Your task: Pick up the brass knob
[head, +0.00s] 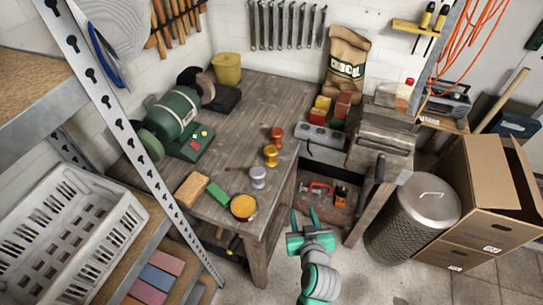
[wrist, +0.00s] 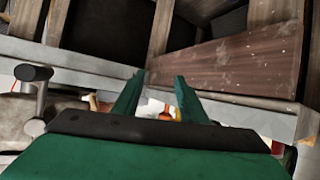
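The brass knob (head: 270,155) is a small gold, spool-shaped piece standing on the wooden workbench (head: 225,165), near its right side. A copper-red knob (head: 277,134) stands just behind it and a silver knob (head: 258,177) in front of it. My gripper (head: 305,218) is open and empty, in front of the bench and to the right of and below the brass knob in the head view, apart from it. In the wrist view its two green fingers (wrist: 160,98) are spread; small orange and yellow bits show between them, too small to identify.
A round tin with yellow contents (head: 243,207), a green block (head: 218,195) and a tan block (head: 192,190) lie near the bench's front. A green grinder (head: 175,115) stands at the left.

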